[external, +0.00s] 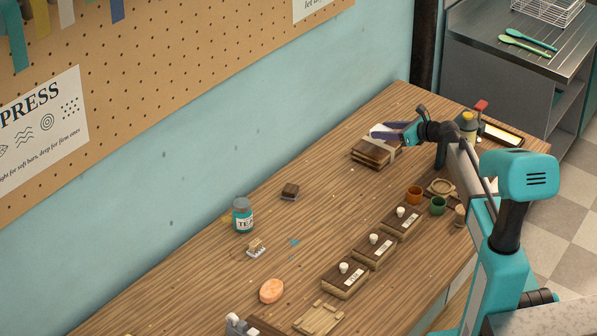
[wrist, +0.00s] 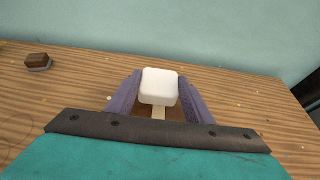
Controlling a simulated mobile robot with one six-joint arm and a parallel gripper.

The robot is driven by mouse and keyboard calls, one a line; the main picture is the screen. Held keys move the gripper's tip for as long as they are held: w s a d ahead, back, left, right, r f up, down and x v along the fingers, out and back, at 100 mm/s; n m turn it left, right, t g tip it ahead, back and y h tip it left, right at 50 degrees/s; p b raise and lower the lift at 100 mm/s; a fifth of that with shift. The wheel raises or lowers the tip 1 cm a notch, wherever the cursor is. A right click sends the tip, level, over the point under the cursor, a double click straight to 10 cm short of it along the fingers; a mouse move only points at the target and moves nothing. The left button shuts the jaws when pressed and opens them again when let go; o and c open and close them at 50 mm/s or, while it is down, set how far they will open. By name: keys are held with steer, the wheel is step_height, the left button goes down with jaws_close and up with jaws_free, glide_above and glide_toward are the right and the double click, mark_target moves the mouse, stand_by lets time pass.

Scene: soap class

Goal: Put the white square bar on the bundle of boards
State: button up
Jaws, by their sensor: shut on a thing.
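The white square bar (wrist: 159,86) is between the two purple fingers of my gripper (wrist: 157,92) in the wrist view, and the fingers are shut on it. In the external view my gripper (external: 386,132) is at the bundle of boards (external: 371,153), a dark brown stack with a pale band, at the back of the table near the wall. In the wrist view the pale band and a bit of brown board show just below the bar. The bar is mostly hidden in the external view. I cannot tell whether it touches the boards.
A brown block (external: 290,191) and a tea jar (external: 243,215) stand left of the boards. Several boxes with white knobs (external: 374,251) line the front. An orange cup (external: 414,195) and a green cup (external: 438,205) stand near my arm.

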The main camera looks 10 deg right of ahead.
steer(key=shift+w+a, duration=0.15)
steer(key=shift+w, duration=0.55)
steer(key=shift+f+p, duration=0.35)
steer(key=shift+f, duration=1.45)
steer(key=o, duration=1.1)
steer(key=shift+f, duration=0.1)
